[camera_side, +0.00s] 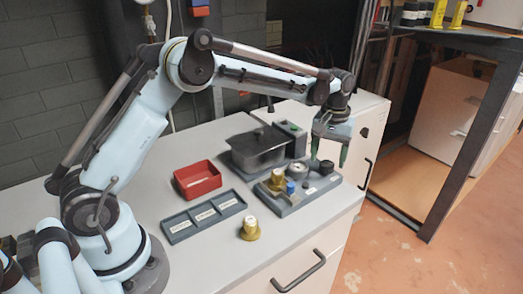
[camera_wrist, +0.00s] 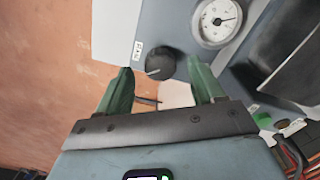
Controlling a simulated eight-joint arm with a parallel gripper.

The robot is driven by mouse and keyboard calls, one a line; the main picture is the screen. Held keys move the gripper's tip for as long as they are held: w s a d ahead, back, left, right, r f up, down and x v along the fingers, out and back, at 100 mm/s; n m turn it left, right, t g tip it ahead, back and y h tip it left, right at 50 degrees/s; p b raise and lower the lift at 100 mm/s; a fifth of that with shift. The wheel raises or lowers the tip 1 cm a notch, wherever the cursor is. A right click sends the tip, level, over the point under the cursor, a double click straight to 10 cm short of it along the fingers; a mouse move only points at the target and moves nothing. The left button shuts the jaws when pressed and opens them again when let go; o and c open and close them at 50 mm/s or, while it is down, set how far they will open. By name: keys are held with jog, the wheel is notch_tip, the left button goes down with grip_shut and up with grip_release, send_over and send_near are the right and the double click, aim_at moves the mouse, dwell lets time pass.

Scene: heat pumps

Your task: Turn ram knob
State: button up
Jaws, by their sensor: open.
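A round black knob (camera_wrist: 160,62) with a pale pointer line sits on a grey panel in the wrist view. A small white label (camera_wrist: 138,51) is beside it; its lettering is too small to read surely. In the side view the dark knob (camera_side: 326,167) is at the right end of the grey panel base (camera_side: 322,184). My gripper (camera_side: 329,153) is above that end, pointing down. In the wrist view my gripper (camera_wrist: 160,70) has its two green fingers spread apart, with the knob showing between and just beyond their tips. I cannot tell whether they touch it.
A white-faced gauge (camera_wrist: 218,20) is next to the knob. On the panel base stand a blue part (camera_side: 290,187) and a brass fitting (camera_side: 277,178). A dark covered box (camera_side: 258,150), a red bin (camera_side: 198,179), a grey tray (camera_side: 203,216) and a loose brass fitting (camera_side: 250,229) share the bench.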

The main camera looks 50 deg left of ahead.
aim_at(327, 163)
jog(key=shift+f, duration=1)
jog(key=c, duration=1.1)
jog(key=shift+o, duration=0.2)
jog(key=shift+m, duration=1.6)
jog(key=o, duration=1.1)
jog(key=shift+c, duration=0.2)
notch_tip(327, 163, up, 12)
